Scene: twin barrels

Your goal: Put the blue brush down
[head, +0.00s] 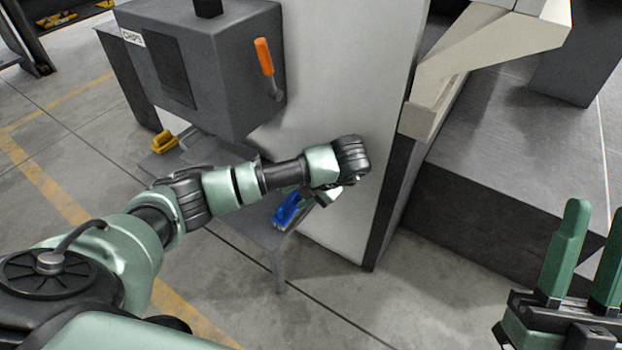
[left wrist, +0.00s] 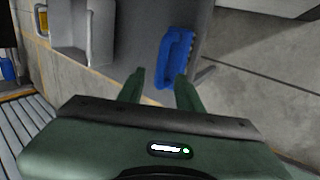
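The blue brush (head: 289,209) is at the near right end of a low grey shelf (head: 250,228), beside the pale machine wall. In the left wrist view the blue brush (left wrist: 175,57) appears to rest on the grey surface, its near end close to the right finger. My left gripper (head: 328,196) is right beside the brush, partly hidden by its own wrist. In the left wrist view the fingers of my left gripper (left wrist: 160,88) are apart, with a gap on the brush's left side. My right gripper (head: 585,265) is open and empty at the lower right.
A grey box labelled CHIPS (head: 205,65) with an orange handle (head: 264,57) hangs above the shelf. A yellow object (head: 164,141) sits at the shelf's far left. The pale machine wall (head: 335,90) stands close behind my left gripper. Floor (head: 400,310) in front is clear.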

